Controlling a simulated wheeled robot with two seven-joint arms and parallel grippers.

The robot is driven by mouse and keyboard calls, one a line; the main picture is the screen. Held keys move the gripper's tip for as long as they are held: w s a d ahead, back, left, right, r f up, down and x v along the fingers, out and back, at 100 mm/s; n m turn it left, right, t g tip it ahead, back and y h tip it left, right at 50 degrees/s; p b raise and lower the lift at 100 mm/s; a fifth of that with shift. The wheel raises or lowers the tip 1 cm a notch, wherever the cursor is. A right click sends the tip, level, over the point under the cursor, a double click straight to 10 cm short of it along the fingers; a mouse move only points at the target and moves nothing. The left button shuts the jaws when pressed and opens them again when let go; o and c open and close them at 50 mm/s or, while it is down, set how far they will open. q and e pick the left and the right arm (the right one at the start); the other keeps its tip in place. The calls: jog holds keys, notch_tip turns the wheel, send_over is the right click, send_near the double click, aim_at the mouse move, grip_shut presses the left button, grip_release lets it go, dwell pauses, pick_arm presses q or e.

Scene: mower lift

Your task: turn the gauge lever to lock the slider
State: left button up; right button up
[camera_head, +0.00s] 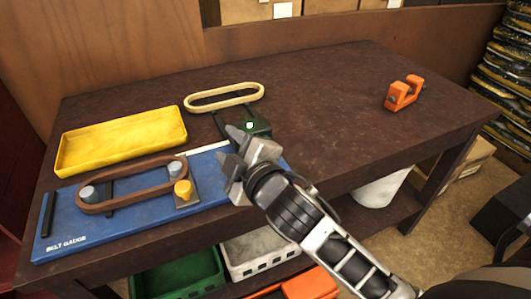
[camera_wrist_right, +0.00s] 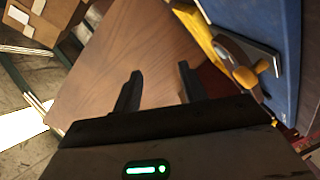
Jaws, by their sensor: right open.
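The blue belt gauge board (camera_head: 130,236) lies on the left front of the dark table. A brown belt (camera_head: 135,186) loops around two grey-topped pegs on it. The yellow gauge lever (camera_head: 183,190) stands on a dark plate at the belt's right end; it also shows at upper right in the right wrist view (camera_wrist_right: 250,75). My right gripper (camera_head: 229,118) is open and empty, above and behind the board's right end, apart from the lever. Its two dark fingers (camera_wrist_right: 160,72) have nothing between them. My left gripper is not in view.
A yellow tray (camera_head: 120,142) lies behind the board. A cream belt (camera_head: 225,96) lies beyond my right gripper. An orange bracket-like part (camera_head: 403,93) sits at the back right. The table's middle and right are mostly clear. Crates and a white bucket (camera_head: 381,188) are below.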

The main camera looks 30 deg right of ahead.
jog(key=w+a+r+n+t+y, duration=0.2)
jog(key=a+r+n+y, duration=0.95)
jog(key=r+n, duration=0.4)
jog(key=s+a+n+g+y, duration=0.2)
jog(key=a+n+g+y, duration=0.15)
jog(key=n+g, duration=0.5)
jog(key=s+a+n+g+y, duration=0.25)
jog(key=n+g+y, duration=0.2)
jog(key=n, duration=0.75)
jog(key=w+d+f+n+g+h, duration=0.2)
jog(key=d+f+n+g+h, duration=0.35)
jog(key=f+n+h, duration=0.7)
jog(key=w+d+r+n+h, duration=0.2)
jog(key=d+h, duration=0.2)
jog(key=d, duration=0.7)
jog(key=w+d+r+n+h, duration=0.25)
jog(key=d+h, duration=0.25)
jog(key=d, duration=0.5)
jog(key=shift+m, duration=0.3)
jog(key=f, duration=0.5)
jog(key=f+p, duration=0.1)
jog(key=f, duration=0.4)
jog(key=f+p, duration=0.1)
jog(key=f, duration=0.4)
jog(key=shift+s, duration=0.4)
